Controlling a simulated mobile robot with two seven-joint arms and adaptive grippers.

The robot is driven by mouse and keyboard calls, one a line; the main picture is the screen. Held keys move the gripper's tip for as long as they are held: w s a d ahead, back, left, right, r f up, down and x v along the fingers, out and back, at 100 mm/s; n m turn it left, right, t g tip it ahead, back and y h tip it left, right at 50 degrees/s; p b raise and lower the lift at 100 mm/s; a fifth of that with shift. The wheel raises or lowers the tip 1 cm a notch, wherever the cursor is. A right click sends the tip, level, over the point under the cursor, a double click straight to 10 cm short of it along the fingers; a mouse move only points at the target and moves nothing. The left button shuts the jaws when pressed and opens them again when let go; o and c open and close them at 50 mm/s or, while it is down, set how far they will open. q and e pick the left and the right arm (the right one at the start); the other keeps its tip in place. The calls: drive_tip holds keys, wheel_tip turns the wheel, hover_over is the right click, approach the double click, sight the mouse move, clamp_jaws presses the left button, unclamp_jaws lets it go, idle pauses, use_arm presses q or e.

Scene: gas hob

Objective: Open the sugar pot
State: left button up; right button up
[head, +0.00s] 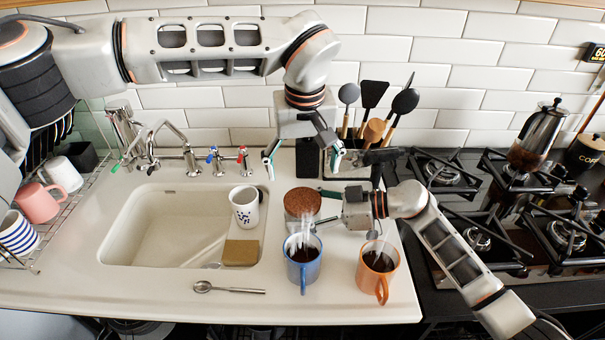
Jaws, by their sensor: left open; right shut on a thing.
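The sugar pot (302,202) shows as a round, brown, speckled top, which looks like a cork lid, at the counter's right part, behind the blue mug. Its body below is mostly hidden by the top and by pale steam. My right gripper (323,207) comes in from the right and is shut on the pot's side. My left gripper (302,158) hangs above and behind the pot, pointing down. Its fingers are spread wide with nothing held, apart from the brown top.
A steaming blue mug (303,263) and orange mug (378,270) stand in front. A white cup (245,205) is left, by the sink (150,225). A spoon (228,288) lies in front. Utensils (372,95) stand behind; the hob (480,235) is right.

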sight(303, 199)
use_arm(q)
drive_tip(key=f, duration=0.3)
drive_tip(key=w+f+m, duration=0.1)
drive_tip(key=f, duration=0.2)
drive_tip(key=f+m+t, duration=0.1)
drive_tip(key=f, duration=0.3)
drive_tip(key=shift+w, duration=0.15)
idle(0.4)
drive_tip(key=c, duration=1.3)
drive_tip(key=shift+r, duration=0.2)
drive_tip(key=shift+c, duration=0.2)
use_arm(e)
drive_tip(key=shift+f, duration=0.1)
use_arm(q)
drive_tip(key=shift+r, duration=0.9)
